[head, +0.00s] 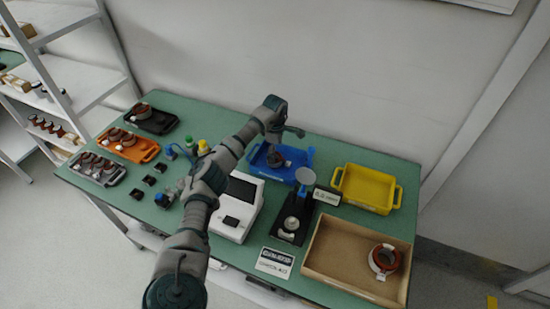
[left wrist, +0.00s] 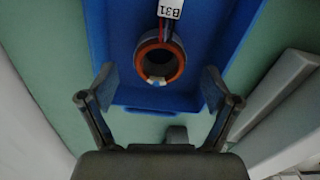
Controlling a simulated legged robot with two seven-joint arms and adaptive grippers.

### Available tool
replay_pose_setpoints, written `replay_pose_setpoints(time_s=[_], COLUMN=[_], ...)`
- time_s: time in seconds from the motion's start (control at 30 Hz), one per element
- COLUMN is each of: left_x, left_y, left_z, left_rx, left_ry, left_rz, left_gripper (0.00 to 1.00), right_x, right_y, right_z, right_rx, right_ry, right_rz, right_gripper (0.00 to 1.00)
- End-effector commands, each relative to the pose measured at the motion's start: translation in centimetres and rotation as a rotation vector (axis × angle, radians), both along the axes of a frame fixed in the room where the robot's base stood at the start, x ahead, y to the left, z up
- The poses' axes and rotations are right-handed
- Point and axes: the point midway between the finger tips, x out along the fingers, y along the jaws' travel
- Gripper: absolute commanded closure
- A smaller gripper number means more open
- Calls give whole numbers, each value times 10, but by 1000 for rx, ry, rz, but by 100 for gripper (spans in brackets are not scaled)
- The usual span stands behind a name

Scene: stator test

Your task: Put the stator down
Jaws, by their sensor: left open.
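A stator (left wrist: 176,47), a ring with a copper-orange inner rim, wires and a white tag reading B31, lies in the blue tray (left wrist: 98,32). In the head view the blue tray (head: 303,157) stands at the back of the green table, and the stator (head: 276,160) shows small and dark inside it. My left gripper (left wrist: 158,88) is open, its two fingers apart and clear of the stator, which sits just ahead between them. In the head view the left gripper (head: 284,146) is over the blue tray. My right gripper is not in view.
A yellow tray (head: 368,188) stands to the right, and a cardboard box (head: 335,250) holds another stator (head: 384,260). A black test stand (head: 292,218) and a white device (head: 238,207) are in front. Orange (head: 148,150), black (head: 160,122) and grey (head: 112,178) trays are left.

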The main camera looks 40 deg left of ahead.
Motion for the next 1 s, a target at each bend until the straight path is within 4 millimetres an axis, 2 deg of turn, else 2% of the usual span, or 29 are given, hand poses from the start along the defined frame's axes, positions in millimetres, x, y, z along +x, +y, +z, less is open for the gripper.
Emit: replay_pose_setpoints(time_s=[0.03,0.1,0.33,0.5,1.0], left_x=[1,1,1,0,0], left_y=[0,0,0,0,0], left_z=[15,31,67,75,75], left_rx=[0,0,0,0,0], left_ry=[-4,-4,-1,1,1], left_rz=[-1,-1,-1,-1,-1], left_gripper=[12,12,12,12,12], right_x=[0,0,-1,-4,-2], right_y=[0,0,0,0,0], right_z=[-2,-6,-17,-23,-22], right_rx=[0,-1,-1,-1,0], right_ry=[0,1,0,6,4], right_rz=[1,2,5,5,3], right_gripper=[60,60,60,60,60])
